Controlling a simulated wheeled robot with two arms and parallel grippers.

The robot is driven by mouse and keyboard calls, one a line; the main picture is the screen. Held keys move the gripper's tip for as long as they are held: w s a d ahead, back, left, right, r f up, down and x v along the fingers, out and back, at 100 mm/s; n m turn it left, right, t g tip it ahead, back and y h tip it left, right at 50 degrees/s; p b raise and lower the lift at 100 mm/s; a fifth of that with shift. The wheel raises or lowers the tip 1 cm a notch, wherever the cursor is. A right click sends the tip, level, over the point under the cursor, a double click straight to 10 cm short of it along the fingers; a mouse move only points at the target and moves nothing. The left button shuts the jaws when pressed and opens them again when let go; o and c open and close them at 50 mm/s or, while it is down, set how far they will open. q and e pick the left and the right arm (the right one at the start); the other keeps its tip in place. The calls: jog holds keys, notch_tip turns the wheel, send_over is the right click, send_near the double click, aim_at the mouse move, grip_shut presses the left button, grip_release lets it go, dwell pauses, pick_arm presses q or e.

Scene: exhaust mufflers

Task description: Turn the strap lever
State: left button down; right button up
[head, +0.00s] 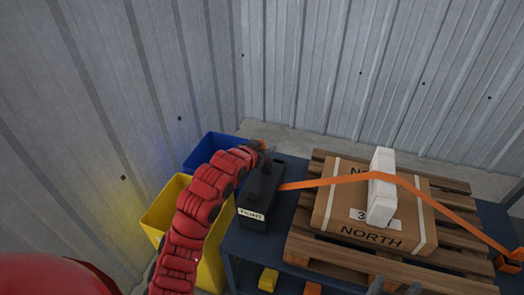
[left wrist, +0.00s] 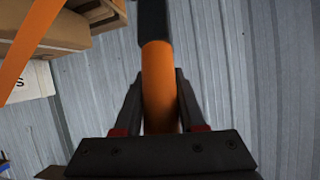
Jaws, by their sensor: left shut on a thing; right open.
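The strap lever has an orange grip (left wrist: 160,88) and a black shaft (left wrist: 153,22) in the left wrist view. My left gripper (left wrist: 160,110) is shut around the orange grip, one finger on each side. In the head view my left gripper (head: 261,148) is at the far end of the black ratchet housing (head: 262,188), and hides most of the lever. The housing bears a "TIGHT" label (head: 251,214). The orange strap (head: 325,182) runs from it across a cardboard box (head: 345,205). My right gripper (head: 394,288) is open at the bottom edge, partly cut off.
The box sits on a wooden pallet (head: 300,243), with a white block (head: 381,190) under the strap. A blue bin (head: 203,150) and a yellow bin (head: 163,205) stand left of the blue table (head: 240,241). Corrugated walls close the back and left.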

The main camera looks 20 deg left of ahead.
pick_arm(q)
jog(key=w+g, duration=0.2)
jog(key=w, duration=0.1)
jog(key=shift+d+r, duration=0.1)
jog(key=shift+r, duration=0.3)
jog(key=shift+w+f+g+b, duration=0.25)
jog(key=shift+w+g+b, duration=0.3)
jog(key=shift+w+g, duration=0.7)
jog(key=c, duration=0.9)
grip_release()
jog(key=o, duration=0.4)
jog(key=shift+w, duration=0.1)
